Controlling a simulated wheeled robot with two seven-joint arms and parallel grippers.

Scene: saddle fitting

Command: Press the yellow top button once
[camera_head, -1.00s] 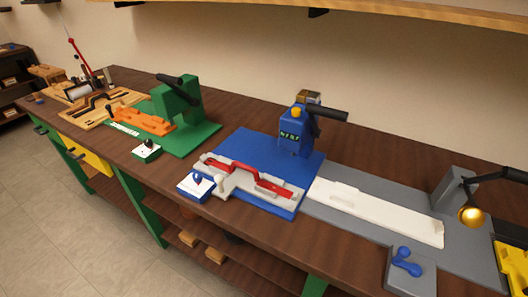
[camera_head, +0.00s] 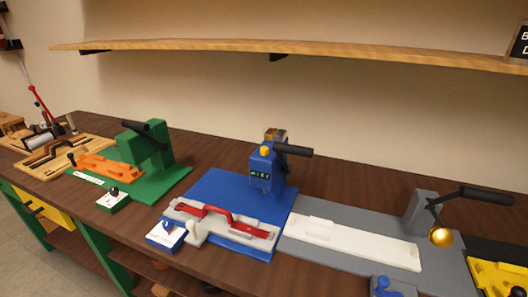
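A small yellow top button (camera_head: 265,151) sits on the upper front of the blue press head (camera_head: 262,170), above a dark panel with light markings. The press head stands at the back of a blue base plate (camera_head: 232,190) on the workbench. A black lever handle (camera_head: 294,150) sticks out to the right of the head. A red-handled fixture (camera_head: 225,219) lies on the front of the blue plate. Neither of my grippers shows in the view, and nothing touches the button.
A green press (camera_head: 148,150) stands to the left. A grey station with a white bar (camera_head: 350,240) and a brass ball (camera_head: 440,236) lies to the right. A wooden shelf (camera_head: 290,47) runs along the wall above.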

